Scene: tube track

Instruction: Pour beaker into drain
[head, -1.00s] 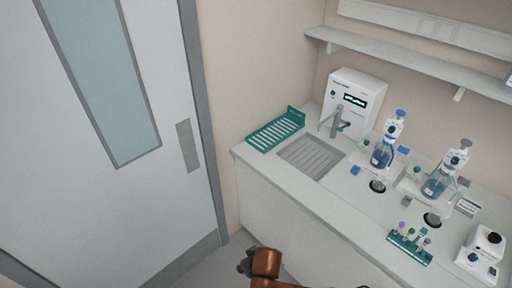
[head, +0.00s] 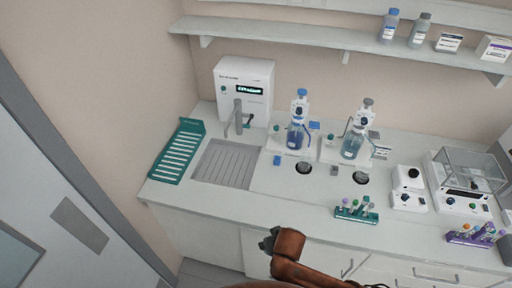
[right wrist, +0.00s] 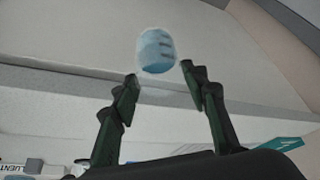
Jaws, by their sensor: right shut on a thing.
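In the right wrist view, a small clear beaker with blue liquid (right wrist: 157,50) is between the fingertips of my right gripper (right wrist: 160,75), which is shut on it. The beaker's tilt cannot be told. The drain, a grey ribbed basin (head: 228,163), is set into the counter at the left in the head view, with a grey tap (head: 236,118) behind it. One of my orange-brown arm links shows at the bottom of the head view, in front of the counter. The beaker cannot be made out in the head view. My left gripper is not in view.
A teal rack (head: 178,152) stands left of the drain and a white machine (head: 244,88) behind it. Right of it are two bottle-top dispensers (head: 297,130) (head: 354,140) and a teal tube rack (head: 356,212). A shelf (head: 330,34) runs above.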

